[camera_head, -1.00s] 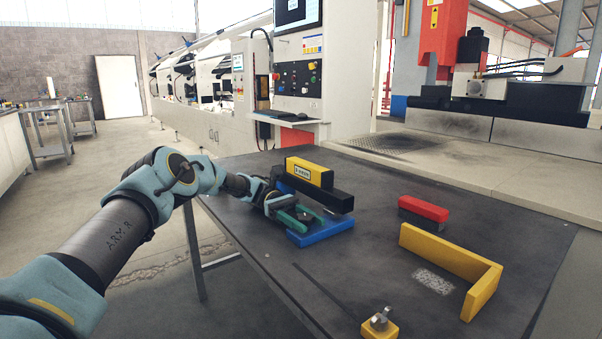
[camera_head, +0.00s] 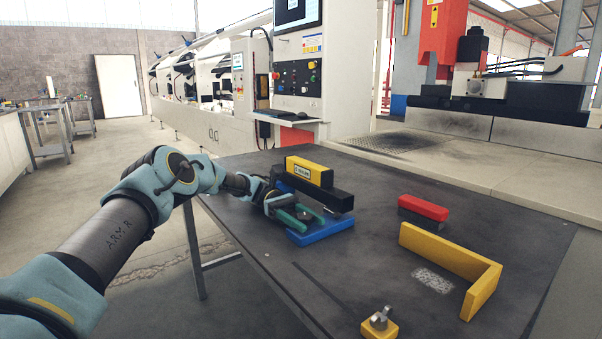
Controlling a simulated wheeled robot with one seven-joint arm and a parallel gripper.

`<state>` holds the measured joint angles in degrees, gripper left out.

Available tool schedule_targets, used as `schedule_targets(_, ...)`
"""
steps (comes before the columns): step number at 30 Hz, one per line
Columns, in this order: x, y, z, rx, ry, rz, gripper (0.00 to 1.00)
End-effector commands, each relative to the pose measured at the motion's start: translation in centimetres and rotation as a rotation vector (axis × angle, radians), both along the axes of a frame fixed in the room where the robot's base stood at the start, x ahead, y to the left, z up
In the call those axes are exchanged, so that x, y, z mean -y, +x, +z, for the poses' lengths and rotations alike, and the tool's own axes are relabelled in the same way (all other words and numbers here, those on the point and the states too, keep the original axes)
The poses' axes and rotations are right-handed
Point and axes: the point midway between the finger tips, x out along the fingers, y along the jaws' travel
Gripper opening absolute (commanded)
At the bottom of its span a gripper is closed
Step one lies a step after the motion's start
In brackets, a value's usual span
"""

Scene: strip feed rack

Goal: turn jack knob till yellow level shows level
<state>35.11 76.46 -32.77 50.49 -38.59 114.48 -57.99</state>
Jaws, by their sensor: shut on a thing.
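The yellow level (camera_head: 309,172) sits on top of a black bar, with a small pale window on its face. The bubble in the window is too small to read. The black bar (camera_head: 338,200) lies over a blue base (camera_head: 325,231) on the dark table. My gripper (camera_head: 304,216) is at the near side of the bar, low over the blue base, with green fingers around a dark round knob (camera_head: 304,215). The fingers are shut on the knob. The knob is partly hidden by the fingers.
A red and black block (camera_head: 423,209) and a yellow L-shaped stop (camera_head: 450,256) stand to the right on the table (camera_head: 375,255). A yellow block with a metal clip (camera_head: 379,323) is at the front edge. The table between them is clear.

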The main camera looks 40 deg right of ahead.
Motion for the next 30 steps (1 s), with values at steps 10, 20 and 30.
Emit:
schedule_targets(10, 0.00, -0.01, -0.05, 0.000, 0.000, 0.000, 0.07)
schedule_targets(20, 0.00, -0.01, -0.06, 0.000, 0.001, 0.000, 0.07)
schedule_targets(30, -0.01, -0.01, -0.05, 0.000, 0.000, 0.000, 0.75)
